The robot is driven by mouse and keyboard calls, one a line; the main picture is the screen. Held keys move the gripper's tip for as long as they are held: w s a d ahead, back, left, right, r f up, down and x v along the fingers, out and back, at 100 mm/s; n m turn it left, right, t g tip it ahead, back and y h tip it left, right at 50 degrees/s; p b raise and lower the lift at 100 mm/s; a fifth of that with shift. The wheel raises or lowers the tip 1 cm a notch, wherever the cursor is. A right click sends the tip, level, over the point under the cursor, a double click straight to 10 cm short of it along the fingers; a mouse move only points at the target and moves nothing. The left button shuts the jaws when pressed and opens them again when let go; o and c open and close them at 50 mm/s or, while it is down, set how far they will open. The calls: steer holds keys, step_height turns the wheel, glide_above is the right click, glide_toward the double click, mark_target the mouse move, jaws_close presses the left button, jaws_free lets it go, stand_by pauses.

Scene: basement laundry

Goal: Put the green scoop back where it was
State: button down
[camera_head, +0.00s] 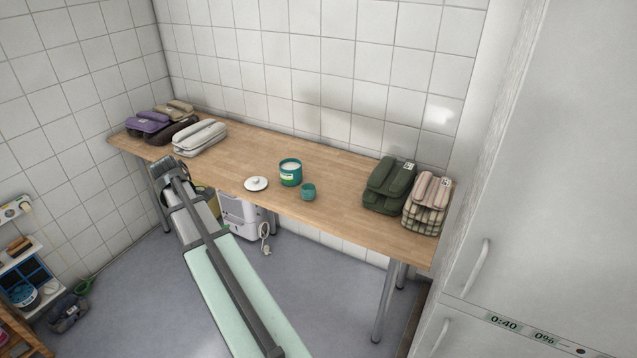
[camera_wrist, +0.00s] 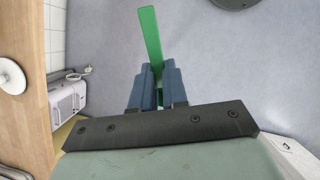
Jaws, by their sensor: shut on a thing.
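The green scoop (camera_wrist: 151,40) is held in my gripper (camera_wrist: 158,82) in the wrist view. Its long flat green strip sticks out past the blue fingers, and a bit of green shows between them. My gripper is shut on it, over the grey floor and off the table's front edge. In the head view my arm hides the fingers, and I cannot make out the held scoop there. A teal tub (camera_head: 290,179) stands open on the table with white contents. Its likely lid, a white disc with a knob (camera_head: 256,184), lies to its left; a small teal cup (camera_head: 308,192) stands to its right.
The wooden table (camera_head: 335,210) carries folded bundles at its left end, including a pale one (camera_head: 200,138), and dark green (camera_head: 390,187) and checked ones (camera_head: 427,205) at right. A white appliance (camera_head: 240,212) stands under it. A shelf (camera_head: 22,270) is at far left.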

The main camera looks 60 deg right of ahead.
steer(key=s+d+m+y, duration=0.15)
steer(key=s+d, duration=0.45)
steer(key=d, duration=0.7)
steer(key=s+d+m+t, duration=0.1)
steer(key=s+d+m, duration=0.2)
steer(key=s+d, duration=0.75)
steer(key=s+d+m+y, duration=0.1)
steer(key=s+d+m, duration=0.15)
steer(key=d, duration=1.35)
steer(key=w+d+n+t, duration=0.25)
steer(key=w+d, duration=0.45)
steer(key=d, duration=0.4)
steer(key=shift+h, duration=0.45)
steer(key=shift+w+d+f, duration=0.1)
steer(key=shift+d+f, duration=0.05)
steer(key=shift+f, duration=2.25)
steer(key=shift+d+f, duration=0.1)
steer(key=shift+f, duration=2.25)
steer(key=shift+f, duration=0.1)
steer(key=c, duration=1.6)
jaws_free()
steer(key=o, duration=0.5)
steer(key=shift+c, duration=0.2)
